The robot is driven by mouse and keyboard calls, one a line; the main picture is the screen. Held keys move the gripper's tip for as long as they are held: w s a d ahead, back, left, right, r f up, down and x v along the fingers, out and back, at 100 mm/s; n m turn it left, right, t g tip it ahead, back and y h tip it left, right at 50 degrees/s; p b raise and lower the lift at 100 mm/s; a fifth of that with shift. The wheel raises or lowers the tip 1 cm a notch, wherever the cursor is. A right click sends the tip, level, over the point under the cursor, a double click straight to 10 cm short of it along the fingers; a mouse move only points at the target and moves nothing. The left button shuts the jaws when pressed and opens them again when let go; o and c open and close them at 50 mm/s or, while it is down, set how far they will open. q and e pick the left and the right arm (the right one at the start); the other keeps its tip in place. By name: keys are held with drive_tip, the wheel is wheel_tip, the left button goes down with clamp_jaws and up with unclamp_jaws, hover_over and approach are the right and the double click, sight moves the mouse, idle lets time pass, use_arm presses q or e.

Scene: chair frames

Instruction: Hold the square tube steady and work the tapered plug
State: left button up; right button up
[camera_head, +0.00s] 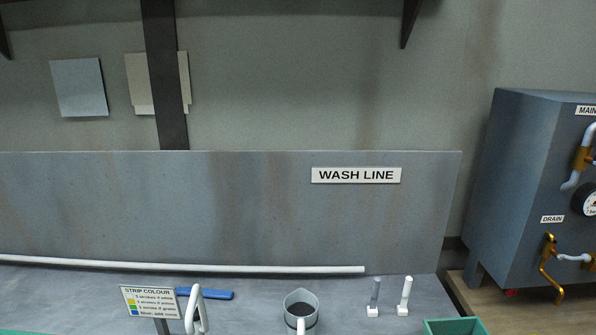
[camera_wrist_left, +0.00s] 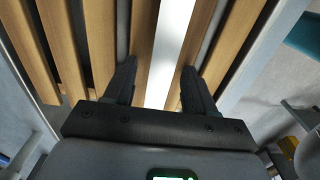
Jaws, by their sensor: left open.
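My left gripper (camera_wrist_left: 160,68) shows in the left wrist view, its two dark fingers apart. A bright white flat strip (camera_wrist_left: 170,50) runs lengthwise between the fingers, among wooden slats (camera_wrist_left: 100,40). I cannot tell whether the strip is the square tube, or how far below the fingers it lies. No finger visibly presses on it. I cannot make out a tapered plug in either view. Neither gripper shows in the head view.
In the head view, a long white bar (camera_head: 180,263) lies along the back of a grey bench. A strip colour sign (camera_head: 152,302), a blue strip (camera_head: 210,294), a grey jug (camera_head: 301,303), two small upright brushes (camera_head: 404,297) and a green bin (camera_head: 455,327) stand in front.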

use_arm(q)
wheel_tip(320, 180, up, 12)
drive_tip(key=shift+f, duration=0.15)
idle(0.4)
